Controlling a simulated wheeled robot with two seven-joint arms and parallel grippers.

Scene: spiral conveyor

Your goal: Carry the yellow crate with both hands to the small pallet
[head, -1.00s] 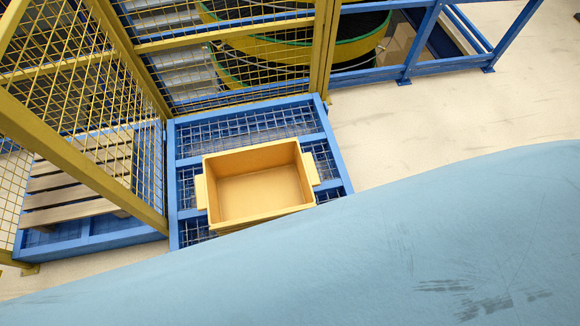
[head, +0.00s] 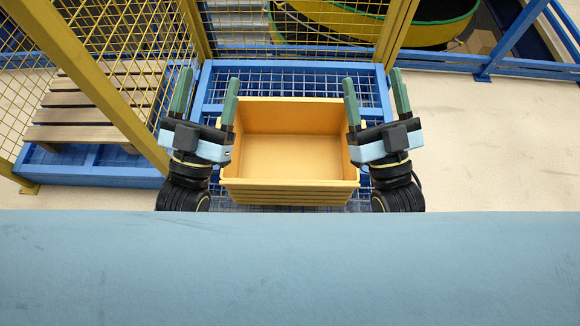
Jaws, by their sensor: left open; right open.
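The yellow crate (head: 290,192) is empty and stands upright on a blue frame with a wire-mesh top (head: 290,75), in the middle of the head view. My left gripper (head: 207,92) is open at the crate's left side, its inner finger overlapping the crate's left edge in the picture. My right gripper (head: 376,98) is open at the crate's right side, its inner finger close to the right edge. Whether either gripper touches the crate I cannot tell. The crate's side handles are hidden by the grippers. A wooden pallet (head: 85,134) lies at the left behind the yellow mesh fence.
A yellow mesh fence (head: 95,85) stands at the left and behind the blue frame. Blue rails (head: 440,62) run at the back right. Bare floor (head: 500,150) lies open at the right. A light-blue surface (head: 290,270) fills the bottom of the view.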

